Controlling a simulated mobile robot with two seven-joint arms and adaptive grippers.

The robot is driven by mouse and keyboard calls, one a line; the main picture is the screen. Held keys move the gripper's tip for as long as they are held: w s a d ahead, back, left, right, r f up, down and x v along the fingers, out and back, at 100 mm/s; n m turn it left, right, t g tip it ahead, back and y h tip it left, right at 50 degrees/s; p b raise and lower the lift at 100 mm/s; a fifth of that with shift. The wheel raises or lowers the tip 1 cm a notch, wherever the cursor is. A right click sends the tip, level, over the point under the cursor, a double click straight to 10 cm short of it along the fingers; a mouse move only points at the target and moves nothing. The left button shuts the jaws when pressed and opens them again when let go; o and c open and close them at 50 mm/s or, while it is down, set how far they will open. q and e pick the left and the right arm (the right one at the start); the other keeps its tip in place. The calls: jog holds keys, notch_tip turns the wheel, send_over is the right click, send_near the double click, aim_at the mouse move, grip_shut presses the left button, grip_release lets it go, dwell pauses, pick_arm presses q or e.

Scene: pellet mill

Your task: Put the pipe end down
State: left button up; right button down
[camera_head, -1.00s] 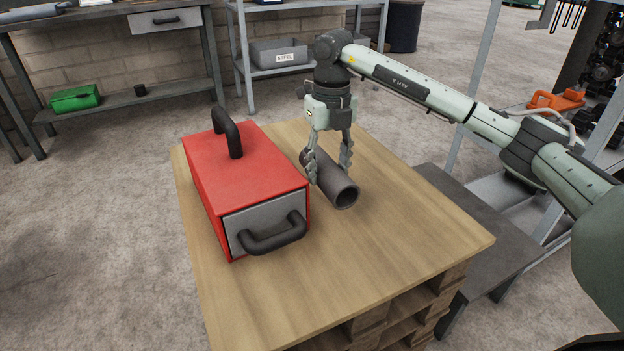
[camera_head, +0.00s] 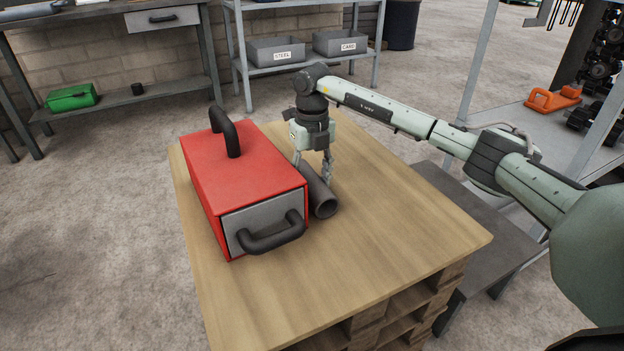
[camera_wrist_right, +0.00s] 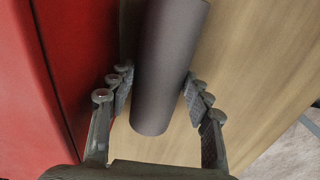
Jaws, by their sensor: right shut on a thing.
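The pipe end (camera_head: 323,199) is a dark grey hollow tube beside the right side of the red box, low at the wooden top. Whether it touches the wood is hard to tell. My right gripper (camera_head: 313,180) points down over it and is shut on it, with one finger on each side. In the right wrist view the pipe end (camera_wrist_right: 166,75) runs between the two fingers of the gripper (camera_wrist_right: 157,100). My left gripper is not in view.
The red box (camera_head: 245,165) with a grey drawer front and black handles stands close left of the pipe. The wooden pallet top (camera_head: 390,240) is clear to the right and front. A shelf with grey bins (camera_head: 275,52) stands behind.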

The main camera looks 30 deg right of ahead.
aim_at(312, 178)
jog(key=c, duration=1)
grip_release()
notch_tip(312, 178, up, 12)
jog(key=shift+r, duration=0.1)
